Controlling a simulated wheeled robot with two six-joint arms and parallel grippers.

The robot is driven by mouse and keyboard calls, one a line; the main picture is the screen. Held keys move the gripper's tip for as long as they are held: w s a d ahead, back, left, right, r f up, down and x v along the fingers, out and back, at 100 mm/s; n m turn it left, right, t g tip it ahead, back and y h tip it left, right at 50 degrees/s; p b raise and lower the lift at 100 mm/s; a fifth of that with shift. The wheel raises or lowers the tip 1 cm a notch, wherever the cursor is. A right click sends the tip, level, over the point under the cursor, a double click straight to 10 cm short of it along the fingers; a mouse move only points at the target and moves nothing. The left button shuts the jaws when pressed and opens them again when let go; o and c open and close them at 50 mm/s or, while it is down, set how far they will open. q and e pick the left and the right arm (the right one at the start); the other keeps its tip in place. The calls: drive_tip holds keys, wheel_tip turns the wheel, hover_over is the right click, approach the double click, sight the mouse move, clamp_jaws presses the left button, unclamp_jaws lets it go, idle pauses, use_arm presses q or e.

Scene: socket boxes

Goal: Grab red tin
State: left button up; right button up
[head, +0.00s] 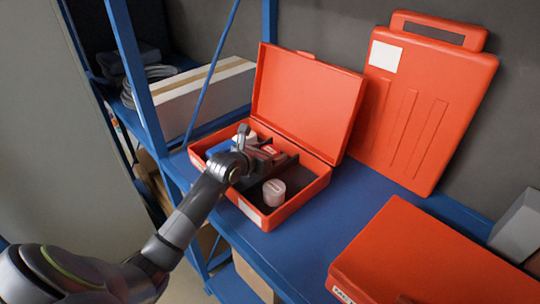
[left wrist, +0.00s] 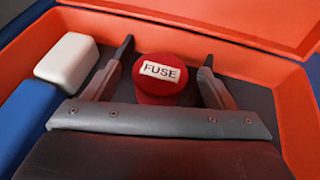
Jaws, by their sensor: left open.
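The red tin (left wrist: 165,90) is round and carries a white label reading FUSE. In the left wrist view it sits on the dark floor of the open orange box, between my two spread fingers, with a gap on each side. In the head view only a bit of red (head: 271,150) shows at my left gripper (head: 264,157), which reaches down into the box and hides most of the tin. My left gripper is open. My right gripper is not in view.
The open orange box (head: 311,195) stands on a blue shelf (head: 300,250), lid up. It also holds a pinkish-white cylinder (head: 274,191), a white block (left wrist: 67,60) and a blue block (left wrist: 22,120). Closed orange cases stand behind right (head: 425,100) and front right (head: 410,255).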

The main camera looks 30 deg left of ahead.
use_arm(q)
drive_tip(key=c, duration=1.2)
drive_tip(key=shift+o, duration=0.2)
